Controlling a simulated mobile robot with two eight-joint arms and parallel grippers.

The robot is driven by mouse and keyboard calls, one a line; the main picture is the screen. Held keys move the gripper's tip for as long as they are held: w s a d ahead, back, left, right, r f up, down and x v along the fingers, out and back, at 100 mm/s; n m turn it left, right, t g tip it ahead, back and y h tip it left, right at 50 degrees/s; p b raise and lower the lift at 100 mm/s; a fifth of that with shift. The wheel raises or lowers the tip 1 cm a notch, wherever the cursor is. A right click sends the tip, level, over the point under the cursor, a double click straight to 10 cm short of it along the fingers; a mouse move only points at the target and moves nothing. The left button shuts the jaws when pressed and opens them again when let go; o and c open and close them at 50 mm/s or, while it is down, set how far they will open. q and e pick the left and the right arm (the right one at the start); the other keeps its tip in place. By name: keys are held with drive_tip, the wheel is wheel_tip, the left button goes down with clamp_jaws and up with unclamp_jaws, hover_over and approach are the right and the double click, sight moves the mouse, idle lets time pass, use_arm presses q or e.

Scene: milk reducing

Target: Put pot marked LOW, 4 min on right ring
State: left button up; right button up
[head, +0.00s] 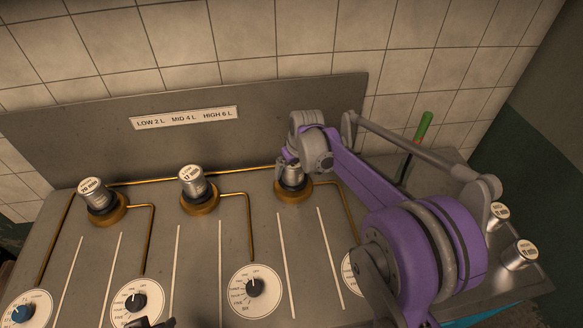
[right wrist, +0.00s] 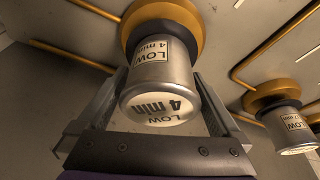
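The silver pot marked LOW, 4 min (right wrist: 160,85) stands on the right brass ring (right wrist: 192,17), its lid facing the right wrist camera. In the head view the pot (head: 292,178) is partly hidden by my right gripper (head: 292,166), and the right ring (head: 294,196) shows beneath it. In the right wrist view my right gripper's fingers lie along both sides of the pot and look closed on it. A small dark part at the bottom edge of the head view may be my left gripper (head: 150,323); its fingers are not clear.
Other pots stand on the left ring (head: 106,217) and middle ring (head: 200,207). Two more pots (head: 519,256) stand at the far right. Dials (head: 255,290) line the front. A backboard with a volume sign (head: 184,118) rises behind. A green-handled tool (head: 423,128) stands behind my right arm.

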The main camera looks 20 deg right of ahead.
drive_tip(key=p+v, duration=0.1)
drive_tip(key=v, duration=1.1)
drive_tip(key=shift+r, duration=0.15)
drive_tip(key=s+a+f, duration=0.2)
drive_tip(key=s+f, duration=0.1)
drive_tip(key=s, duration=0.5)
drive_tip(key=s+a+f+m+t, duration=0.1)
drive_tip(key=s+a+f, duration=0.2)
drive_tip(key=s, duration=0.5)
drive_tip(key=s+a+f+t, duration=0.1)
drive_tip(key=s+a+f, duration=0.2)
drive_tip(key=s, duration=0.6)
drive_tip(key=shift+s+f+m, duration=0.1)
drive_tip(key=shift+f+m, duration=0.2)
drive_tip(key=shift+f, duration=0.7)
